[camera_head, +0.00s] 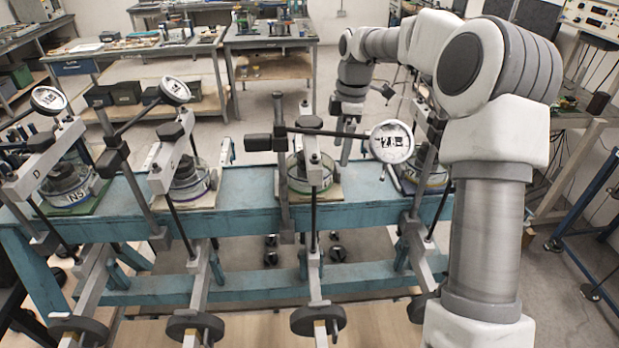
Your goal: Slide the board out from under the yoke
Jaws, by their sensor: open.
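Several lever frames stand along a blue bench (250,212), each with a yoke over a round cell on a thin board. The third yoke (308,131) spans a glass cell (299,178) on a pale board (328,194). The second frame also has a pale board (203,201), and the leftmost has a green board (97,196). The rightmost cell (432,178) is partly hidden by my arm and a dial; its board barely shows. My gripper (344,152) points down, open and apparently empty, behind and right of the third cell. I cannot tell whether it touches anything.
Dial gauges stick out on arms, including one reading about 2.8 (391,142) right of the third yoke. Lever beams with round weights (318,319) project towards me below the bench. Other worktables (150,45) stand behind, with open floor (250,105) between.

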